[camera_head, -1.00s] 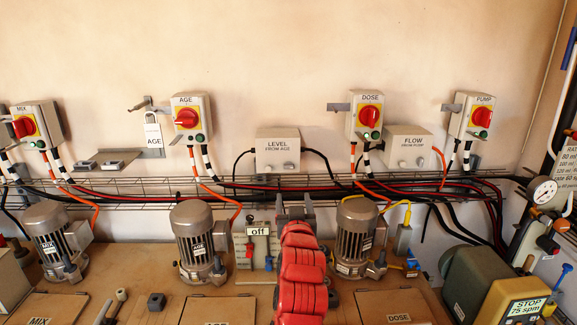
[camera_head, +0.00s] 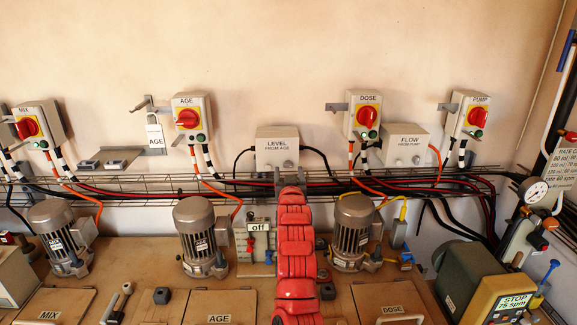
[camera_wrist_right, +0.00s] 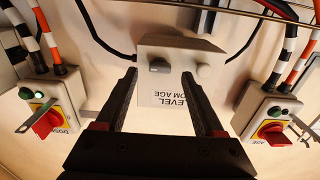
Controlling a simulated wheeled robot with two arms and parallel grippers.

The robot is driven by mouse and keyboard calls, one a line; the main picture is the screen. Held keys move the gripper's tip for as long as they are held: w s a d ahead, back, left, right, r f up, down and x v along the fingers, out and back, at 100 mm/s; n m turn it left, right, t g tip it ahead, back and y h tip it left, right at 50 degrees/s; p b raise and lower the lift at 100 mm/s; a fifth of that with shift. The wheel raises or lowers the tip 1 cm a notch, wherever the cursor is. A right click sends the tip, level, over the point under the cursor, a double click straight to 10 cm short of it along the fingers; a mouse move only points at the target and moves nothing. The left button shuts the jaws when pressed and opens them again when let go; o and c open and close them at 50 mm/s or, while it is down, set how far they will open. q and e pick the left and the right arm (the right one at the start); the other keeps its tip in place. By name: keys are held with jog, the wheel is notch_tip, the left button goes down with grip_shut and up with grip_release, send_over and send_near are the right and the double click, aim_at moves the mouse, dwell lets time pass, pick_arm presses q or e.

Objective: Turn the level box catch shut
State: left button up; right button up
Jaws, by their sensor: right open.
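The level box (camera_head: 277,143) is a pale grey wall box marked "LEVEL FROM AGE". In the right wrist view the level box (camera_wrist_right: 185,50) appears upside down. Two small fittings show on its face there: a darker, elongated one, seemingly the catch (camera_wrist_right: 159,65), and a paler round one (camera_wrist_right: 204,71). My right gripper (camera_head: 290,172) is in front of the box's lower edge in the head view and partly hides it. In the wrist view my right gripper (camera_wrist_right: 160,76) is open and empty, its fingers either side of the catch. Contact cannot be told. My left gripper is not in view.
A wire cable tray (camera_head: 130,183) with cables runs below the box. The AGE switch (camera_head: 191,118) and DOSE switch (camera_head: 363,116) flank it, and the FLOW box (camera_head: 407,143) is to its right. Motors (camera_head: 200,237) stand on the bench below.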

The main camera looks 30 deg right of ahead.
aim_at(288, 165)
jog(key=shift+x, duration=1.15)
grip_shut()
